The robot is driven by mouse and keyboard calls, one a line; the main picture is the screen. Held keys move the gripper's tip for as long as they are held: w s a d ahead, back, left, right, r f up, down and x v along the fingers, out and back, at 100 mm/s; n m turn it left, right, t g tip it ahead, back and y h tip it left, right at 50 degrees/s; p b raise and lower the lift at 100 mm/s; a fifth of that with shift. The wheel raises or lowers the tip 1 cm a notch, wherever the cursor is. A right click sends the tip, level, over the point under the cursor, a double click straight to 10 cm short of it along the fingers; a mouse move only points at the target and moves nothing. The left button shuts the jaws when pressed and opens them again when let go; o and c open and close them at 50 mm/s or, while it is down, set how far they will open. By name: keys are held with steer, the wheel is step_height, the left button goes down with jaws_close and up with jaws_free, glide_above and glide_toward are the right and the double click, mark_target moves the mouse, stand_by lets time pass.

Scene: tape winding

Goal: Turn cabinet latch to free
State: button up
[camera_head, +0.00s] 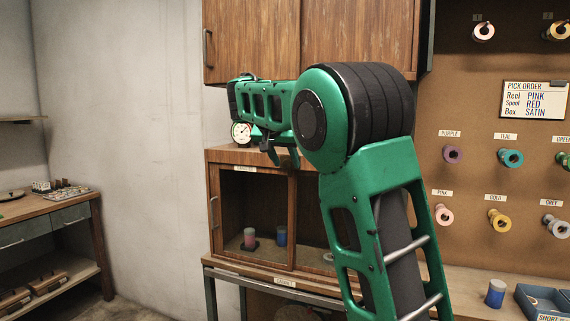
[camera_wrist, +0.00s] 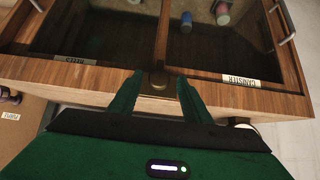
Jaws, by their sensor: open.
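The low wooden cabinet (camera_head: 255,157) has glazed doors and stands left of centre in the head view. In the wrist view its wooden front edge (camera_wrist: 95,80) runs across the picture. A small brass-coloured latch (camera_wrist: 155,82) sits on this edge where the two glazed panels meet. My gripper (camera_wrist: 160,78) is open, with one green finger on each side of the latch. I cannot tell whether the fingers touch it. In the head view my gripper (camera_head: 284,158) points down at the cabinet's upper front edge, and the latch is not visible there.
A round dial scale (camera_head: 241,132) stands on the cabinet top, close to my gripper. A wooden wall cabinet (camera_head: 255,40) hangs above. Canisters (camera_head: 250,238) stand behind the glass. Colored reels hang on the pegboard (camera_head: 480,170) at right.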

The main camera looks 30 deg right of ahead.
steer(key=c, duration=1)
steer(key=shift+d, duration=0.25)
steer(key=shift+w+a, duration=0.1)
steer(key=shift+a, duration=0.05)
steer(key=shift+a, duration=0.1)
steer(key=shift+w+a+f+n+g+h, duration=0.1)
steer(key=shift+w+a+n+g+h, duration=0.15)
steer(key=shift+n+g+h, duration=0.3)
steer(key=shift+w+a+f+n+g+h, duration=0.15)
steer(key=shift+f+n+g+h, duration=0.2)
steer(key=shift+n+g+h, duration=1.05)
steer(key=shift+w+a+f+n+g+h, duration=0.1)
steer(key=shift+f+n+g+h, duration=0.25)
steer(key=shift+n+g+h, duration=0.85)
steer(key=shift+w+a+f+n+g+h, duration=0.15)
steer(key=shift+f+n+g+h, duration=0.4)
steer(key=shift+n+h, duration=1.2)
